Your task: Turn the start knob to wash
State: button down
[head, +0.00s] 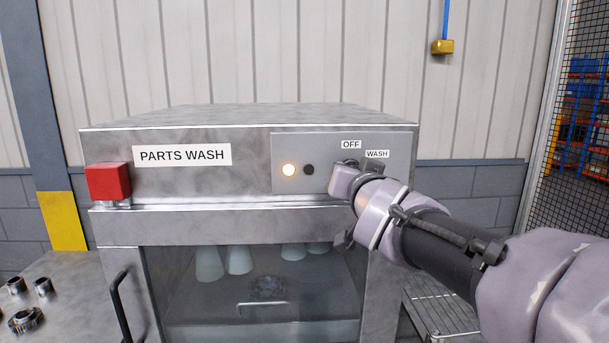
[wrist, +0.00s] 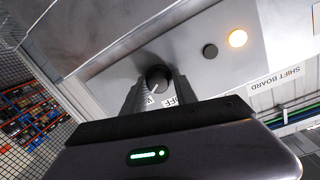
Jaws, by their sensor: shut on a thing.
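The start knob (wrist: 158,76) is dark and round, on the grey control panel (head: 320,145) of the parts washer. My gripper (wrist: 157,84) has a finger on either side of the knob and is shut on it. A short pale mark shows near the knob's edge, but I cannot tell exactly which label it points at. In the head view my gripper (head: 362,168) covers the knob. The OFF label (head: 351,145) and the WASH label (head: 377,154) show just above it. Both labels are partly hidden by the fingers in the wrist view.
A lit pale-yellow lamp (head: 288,170) and a dark round button or lamp (head: 308,170) sit left of the knob. A red block (head: 108,182) is on the washer's left front. The glass door (head: 250,290) below is down. Metal parts (head: 25,319) lie on the left bench.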

jog(key=c, duration=1.4)
grip_release()
jog(key=o, duration=0.3)
jog(key=shift+d, duration=0.2)
jog(key=shift+o, duration=0.2)
jog(key=shift+s+a, duration=0.1)
jog(key=s+r+p, duration=0.2)
jog(key=s+p, duration=0.5)
jog(key=s, duration=1)
jog(key=s+a+f+n+g+y+b, duration=0.1)
jog(key=s+a+f+g+y+b, duration=0.15)
jog(key=f, duration=0.65)
jog(key=s+a+f+g+y+b, duration=0.1)
jog(key=s+a+f+g+b, duration=0.25)
jog(key=f, duration=0.65)
jog(key=s+d+f+m+g+b, duration=0.1)
jog(key=s+f+g, duration=0.4)
jog(key=s+f, duration=0.5)
jog(key=d+f+b, duration=0.1)
jog(key=b, duration=0.1)
jog(key=shift+s+d+m+h+b, duration=0.2)
jog(key=shift+m+h+b, duration=0.1)
jog(key=shift+h+b, duration=0.1)
